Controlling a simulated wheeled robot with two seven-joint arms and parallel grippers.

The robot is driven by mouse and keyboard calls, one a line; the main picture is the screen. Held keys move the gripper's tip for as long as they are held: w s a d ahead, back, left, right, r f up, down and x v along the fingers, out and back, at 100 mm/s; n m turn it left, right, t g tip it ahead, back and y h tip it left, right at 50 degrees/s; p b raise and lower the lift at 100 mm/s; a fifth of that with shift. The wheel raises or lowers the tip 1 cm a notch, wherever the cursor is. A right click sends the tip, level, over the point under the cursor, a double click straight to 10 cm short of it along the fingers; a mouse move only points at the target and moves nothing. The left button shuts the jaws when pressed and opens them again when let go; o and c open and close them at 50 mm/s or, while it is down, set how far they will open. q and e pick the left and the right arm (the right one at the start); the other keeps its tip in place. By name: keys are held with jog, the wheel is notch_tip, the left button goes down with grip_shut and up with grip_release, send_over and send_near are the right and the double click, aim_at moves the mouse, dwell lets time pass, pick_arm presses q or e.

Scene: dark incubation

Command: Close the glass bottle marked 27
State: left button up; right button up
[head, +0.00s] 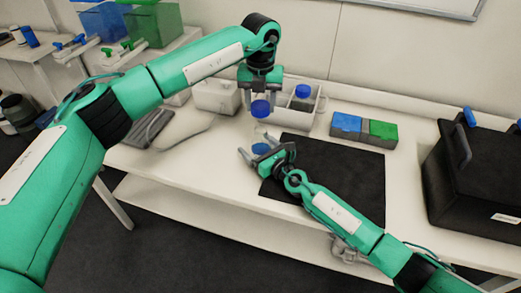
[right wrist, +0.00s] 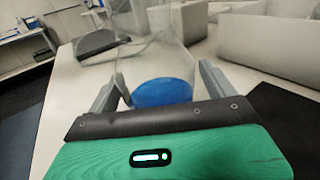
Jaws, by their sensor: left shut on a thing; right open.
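My left gripper (head: 260,91) points down and is shut on a blue cap (head: 260,108). Below it stands a clear glass bottle (head: 259,130) with blue at its lower end; I cannot tell whether the cap touches the bottle's neck. My right gripper (head: 256,149) is open low at the bottle, with its fingers either side of the blue part. In the right wrist view the clear glass (right wrist: 155,45) rises from a blue disc (right wrist: 162,93) between the two open fingers. No number 27 is readable.
A white divided rack (head: 317,107) behind holds another blue-capped bottle (head: 302,91). A dark mat (head: 335,165) lies right of the bottle. Blue and green boxes (head: 364,128) and a black incubator-like case (head: 470,175) stand further right. The table's front edge is close.

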aim_at(261, 117)
jog(key=c, duration=1.5)
pick_arm(q)
jog(key=shift+f, duration=2.5)
jog(key=shift+f, duration=0.85)
jog(key=shift+f, duration=0.55)
